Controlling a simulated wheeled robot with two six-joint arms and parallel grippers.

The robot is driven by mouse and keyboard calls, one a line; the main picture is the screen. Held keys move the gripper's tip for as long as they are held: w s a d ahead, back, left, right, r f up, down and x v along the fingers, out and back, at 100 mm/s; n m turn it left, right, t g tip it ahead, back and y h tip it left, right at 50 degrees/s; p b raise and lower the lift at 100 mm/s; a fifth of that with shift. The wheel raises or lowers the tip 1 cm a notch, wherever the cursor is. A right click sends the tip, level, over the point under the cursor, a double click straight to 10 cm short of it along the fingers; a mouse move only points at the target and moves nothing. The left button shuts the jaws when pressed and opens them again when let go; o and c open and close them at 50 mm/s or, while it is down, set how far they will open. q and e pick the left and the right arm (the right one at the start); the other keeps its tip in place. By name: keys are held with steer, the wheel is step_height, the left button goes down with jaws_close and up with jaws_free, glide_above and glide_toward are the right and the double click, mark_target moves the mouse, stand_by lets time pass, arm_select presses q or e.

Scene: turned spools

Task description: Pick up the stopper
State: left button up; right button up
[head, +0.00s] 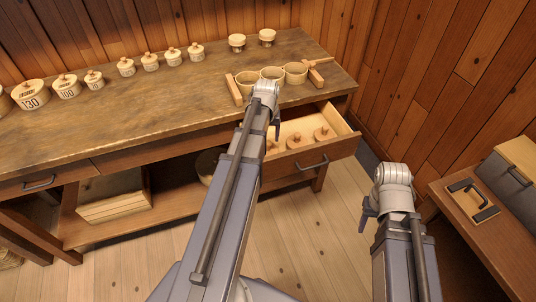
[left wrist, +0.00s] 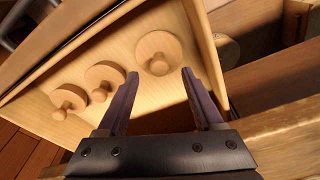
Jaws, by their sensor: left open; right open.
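Three round wooden stoppers with knobs lie in the open drawer. In the head view they are a left one (head: 271,145), a middle one (head: 294,140) and a right one (head: 321,134). In the left wrist view they are a near-centre one (left wrist: 158,45), a middle one (left wrist: 104,76) and a left one (left wrist: 68,97). My left gripper (left wrist: 160,74) is open and empty above the drawer, with the near-centre stopper showing beyond and between its fingertips. My right gripper (head: 368,217) hangs empty and open over the floor, right of the drawer.
The drawer (head: 343,149) is pulled out under the workbench (head: 170,105). Three open cups (head: 271,74) stand in a wooden holder above it. Several lidded jars (head: 66,86) line the bench's back. A side table (head: 463,222) stands at right. The floor between is clear.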

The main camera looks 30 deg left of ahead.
mark_target(268, 142)
arm_select(q)
steer(key=shift+f, duration=0.1)
steer(key=f+b, duration=0.5)
steer(key=shift+w+a, duration=0.1)
steer(key=shift+w, duration=0.3)
jaws_close()
stand_by(0.4)
